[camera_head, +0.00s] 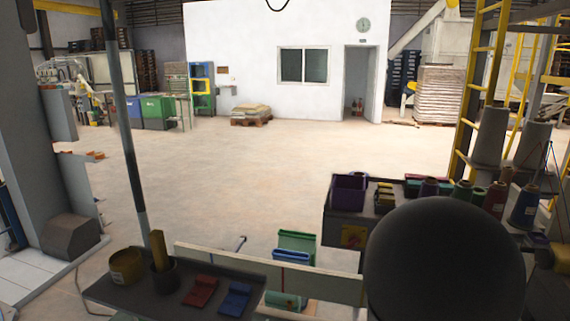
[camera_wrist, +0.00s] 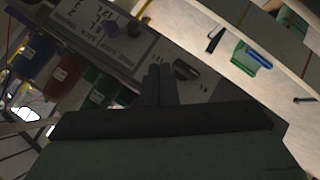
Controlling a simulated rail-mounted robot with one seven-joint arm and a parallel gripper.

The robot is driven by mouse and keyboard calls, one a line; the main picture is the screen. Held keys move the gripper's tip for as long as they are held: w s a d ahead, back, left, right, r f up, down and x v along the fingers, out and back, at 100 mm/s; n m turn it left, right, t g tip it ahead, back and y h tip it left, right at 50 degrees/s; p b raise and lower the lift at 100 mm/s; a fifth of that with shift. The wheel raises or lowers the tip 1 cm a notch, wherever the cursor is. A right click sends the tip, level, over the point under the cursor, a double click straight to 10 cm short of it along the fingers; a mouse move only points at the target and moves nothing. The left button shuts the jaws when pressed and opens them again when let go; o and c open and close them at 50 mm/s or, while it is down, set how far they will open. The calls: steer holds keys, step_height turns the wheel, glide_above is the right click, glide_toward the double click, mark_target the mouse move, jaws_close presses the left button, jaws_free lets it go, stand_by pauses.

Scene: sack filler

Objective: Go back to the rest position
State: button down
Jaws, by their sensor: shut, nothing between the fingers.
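My gripper (camera_wrist: 160,72) shows in the wrist view, its two dark fingers together with nothing between them. It hangs over a dark grey surface (camera_wrist: 205,90) with white markings. In the head view a large dark rounded part of my arm fills the lower right, and my fingers are hidden there. No other object is named by the task.
Thread spools (camera_head: 496,199) and a purple bin (camera_head: 349,192) stand at right. The middle floor (camera_head: 230,170) is clear.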

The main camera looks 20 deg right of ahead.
steer(key=a+f+y+b, duration=0.1)
steer(key=a+f+y, duration=0.25)
steer(key=a, duration=1.05)
steer(key=a+f+y+b, duration=0.1)
steer(key=a+f+y, duration=0.3)
steer(key=a, duration=0.9)
steer(key=s+a+f+n+g+y+b, duration=0.1)
steer(key=s+a+g, duration=0.4)
steer(key=s+a, duration=0.7)
steer(key=s, duration=0.2)
steer(key=shift+s+a+f, duration=0.15)
steer(key=shift+s+a, duration=0.15)
steer(key=shift+a, duration=0.05)
